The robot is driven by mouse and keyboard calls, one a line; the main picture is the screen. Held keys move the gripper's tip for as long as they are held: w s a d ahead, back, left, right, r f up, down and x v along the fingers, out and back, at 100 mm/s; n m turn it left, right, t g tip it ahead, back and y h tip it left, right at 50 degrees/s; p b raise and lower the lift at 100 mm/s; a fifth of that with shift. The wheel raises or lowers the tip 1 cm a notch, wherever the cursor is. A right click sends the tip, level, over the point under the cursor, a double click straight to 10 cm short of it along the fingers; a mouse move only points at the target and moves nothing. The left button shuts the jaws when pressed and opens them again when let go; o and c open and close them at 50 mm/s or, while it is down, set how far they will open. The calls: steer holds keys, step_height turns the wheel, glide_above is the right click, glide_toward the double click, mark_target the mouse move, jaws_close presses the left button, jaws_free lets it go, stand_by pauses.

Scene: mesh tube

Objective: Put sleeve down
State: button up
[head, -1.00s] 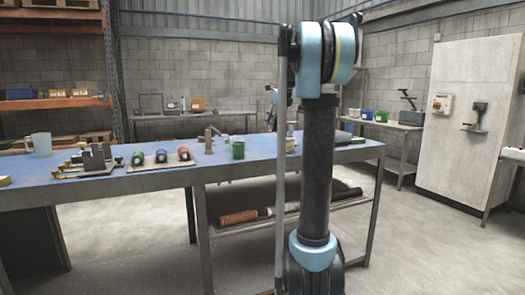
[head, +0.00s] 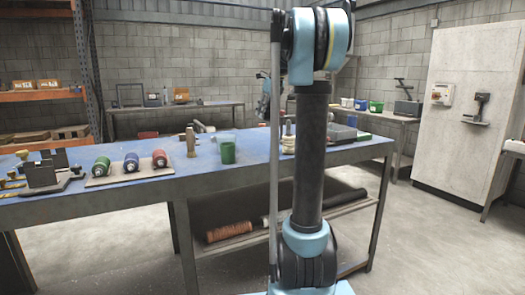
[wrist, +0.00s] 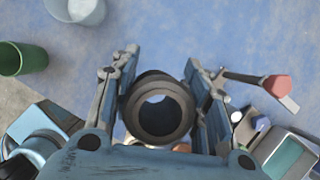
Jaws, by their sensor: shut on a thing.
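In the wrist view, a dark round sleeve (wrist: 159,108) sits between the two fingers of my gripper (wrist: 158,88). I look at it nearly end-on, and pale blue shows through its round opening. The fingers are shut on its sides. Blue table surface lies beyond it; I cannot tell how high the sleeve is above it. In the head view, the long blue-topped table (head: 255,146) runs across the middle. My arm stands in front of its right part, and I cannot make out the sleeve there.
A green cup (head: 227,152) and a pale clear cup stand on the table; the wrist view shows them at upper left. A red-tipped tool (wrist: 277,87) is at right. Green, blue and red rolls (head: 131,161) lie on a board. An orange-wrapped roll (head: 229,231) lies on the lower shelf.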

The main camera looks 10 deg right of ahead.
mark_target(272, 111)
steer(key=shift+a, duration=0.3)
steer(key=shift+w+a+f, duration=0.1)
steer(key=shift+f, duration=0.05)
steer(key=f, duration=0.8)
steer(key=shift+w+a+f, duration=0.15)
steer(key=shift+w, duration=0.1)
steer(key=shift+f, duration=2.3)
steer(key=shift+f, duration=0.1)
steer(key=o, duration=1.1)
steer(key=shift+o, duration=0.2)
steer(key=v, duration=1.2)
